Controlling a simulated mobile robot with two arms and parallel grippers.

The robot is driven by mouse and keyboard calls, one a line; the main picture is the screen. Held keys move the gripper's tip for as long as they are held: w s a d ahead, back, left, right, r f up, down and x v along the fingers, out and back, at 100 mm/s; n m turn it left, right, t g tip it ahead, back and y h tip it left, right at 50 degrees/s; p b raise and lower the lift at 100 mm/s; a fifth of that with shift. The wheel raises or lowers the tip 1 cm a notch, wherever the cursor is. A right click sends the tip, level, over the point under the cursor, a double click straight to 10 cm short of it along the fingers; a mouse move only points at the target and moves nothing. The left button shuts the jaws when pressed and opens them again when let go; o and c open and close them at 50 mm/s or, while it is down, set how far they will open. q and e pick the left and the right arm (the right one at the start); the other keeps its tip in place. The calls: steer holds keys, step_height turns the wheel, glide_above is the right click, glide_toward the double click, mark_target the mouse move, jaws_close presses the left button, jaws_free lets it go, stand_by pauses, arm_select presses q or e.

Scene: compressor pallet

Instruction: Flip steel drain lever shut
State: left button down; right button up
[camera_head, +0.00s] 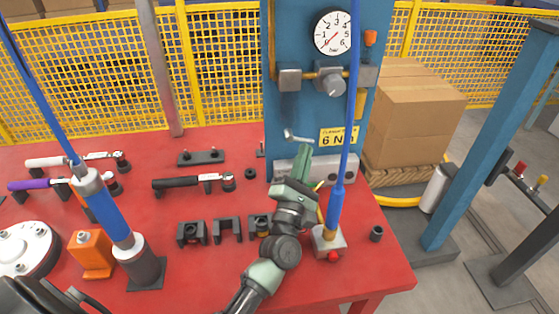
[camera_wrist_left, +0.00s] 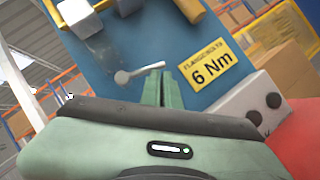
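The steel drain lever (camera_head: 299,138) is on the lower part of the blue panel (camera_head: 312,108), left of the yellow 6 Nm label. It also shows in the left wrist view (camera_wrist_left: 140,71): a thin rod with a round end at the left, its other end just above my fingertips. My left gripper (camera_head: 306,149) is upright in front of the panel, just below the lever's right end. Its green fingers (camera_wrist_left: 162,75) look closed together with nothing visible between them. Whether they touch the rod cannot be told. My right gripper is not in view.
The 6 Nm label (camera_head: 338,137) is right of the lever and a pressure gauge (camera_head: 333,33) is above. Torque wrenches, including a black one (camera_head: 187,181), and black blocks (camera_head: 191,232) lie on the red table (camera_head: 180,277).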

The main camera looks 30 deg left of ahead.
arm_select(q)
steer(key=shift+w+d+r, duration=0.3)
steer(key=shift+d+r, duration=0.1)
stand_by(0.6)
steer(key=b+v, duration=0.1)
steer(key=v, duration=0.6)
steer(key=shift+s+b, duration=0.35)
steer(key=shift+b, duration=0.05)
steer(key=shift+d, duration=0.1)
steer(key=shift+f, duration=0.1)
